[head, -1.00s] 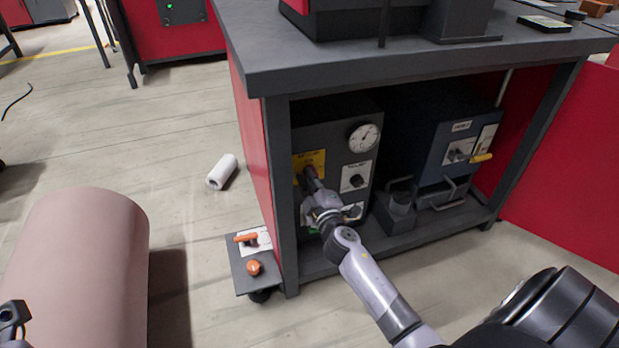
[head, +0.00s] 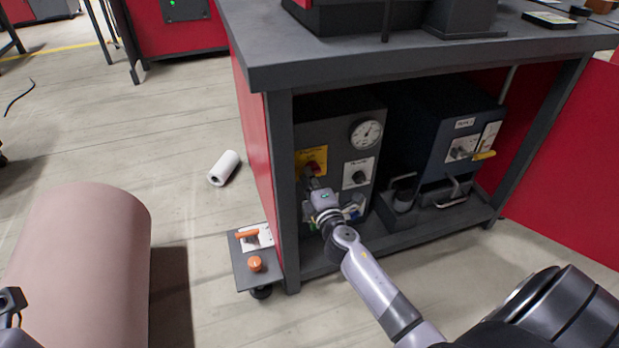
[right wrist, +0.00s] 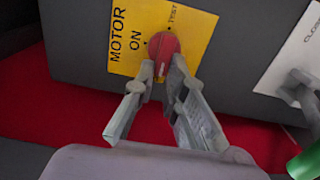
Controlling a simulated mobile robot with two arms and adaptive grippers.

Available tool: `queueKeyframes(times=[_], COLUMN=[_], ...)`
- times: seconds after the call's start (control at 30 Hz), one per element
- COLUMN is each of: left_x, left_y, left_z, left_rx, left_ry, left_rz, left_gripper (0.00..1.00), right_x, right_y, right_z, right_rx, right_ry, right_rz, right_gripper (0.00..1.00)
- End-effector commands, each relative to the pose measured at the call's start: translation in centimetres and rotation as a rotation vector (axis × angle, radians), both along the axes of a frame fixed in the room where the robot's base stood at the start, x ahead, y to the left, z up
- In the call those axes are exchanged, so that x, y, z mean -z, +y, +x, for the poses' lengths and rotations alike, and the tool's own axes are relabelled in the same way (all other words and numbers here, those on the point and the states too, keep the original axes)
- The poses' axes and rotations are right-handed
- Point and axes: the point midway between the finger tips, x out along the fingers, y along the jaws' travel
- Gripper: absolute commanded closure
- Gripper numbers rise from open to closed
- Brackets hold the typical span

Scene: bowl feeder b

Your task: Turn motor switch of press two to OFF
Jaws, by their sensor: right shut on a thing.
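The motor switch is a red knob (right wrist: 164,46) on a yellow plate (right wrist: 127,30) marked MOTOR, ON and TEST in the right wrist view. In the head view the yellow plate (head: 304,157) is on the dark control box (head: 331,112) under the table, left of the gauge. My right gripper (right wrist: 165,76) is shut on the red knob, its fingertips on either side of the knob's lower part. In the head view my right gripper (head: 315,184) reaches the plate from below. A small part of my left gripper (head: 12,302) shows at the left edge; its jaws are unclear.
The table leg (head: 285,195) stands just left of my right gripper. A blue box (head: 452,128) sits under the table to the right. A low panel with an orange lever and an orange button (head: 255,264) juts out at the left. A white roll (head: 224,168) lies on the floor.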

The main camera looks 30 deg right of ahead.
Motion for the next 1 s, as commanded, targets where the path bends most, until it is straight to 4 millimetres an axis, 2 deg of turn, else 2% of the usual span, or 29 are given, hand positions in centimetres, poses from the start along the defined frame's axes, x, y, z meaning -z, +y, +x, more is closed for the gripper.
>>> queueKeyframes(times=[0.33, 0.37, 0.63, 1.0], left_x=[0.06, 0.08, 0.21, 0.17], left_y=[0.02, 0.02, 0.02, 0.05], left_z=[0.02, 0.03, 0.07, 0.07], left_rx=[0.000, 0.000, -0.001, -0.002], left_ry=[0.003, 0.004, 0.011, 0.009], left_rz=[-0.001, -0.001, -0.001, 0.000], left_gripper=[0.60, 0.60, 0.60, 0.60], right_x=[0.09, 0.09, 0.06, 0.09], right_y=[0.07, 0.07, 0.03, 0.15], right_z=[-0.01, -0.01, -0.01, -0.48], right_rx=[-0.002, -0.002, -0.001, -0.001], right_ry=[0.002, 0.002, 0.002, 0.001], right_rz=[-0.006, -0.006, -0.004, -0.002], right_gripper=[1.00, 0.86, 0.68, 0.68])
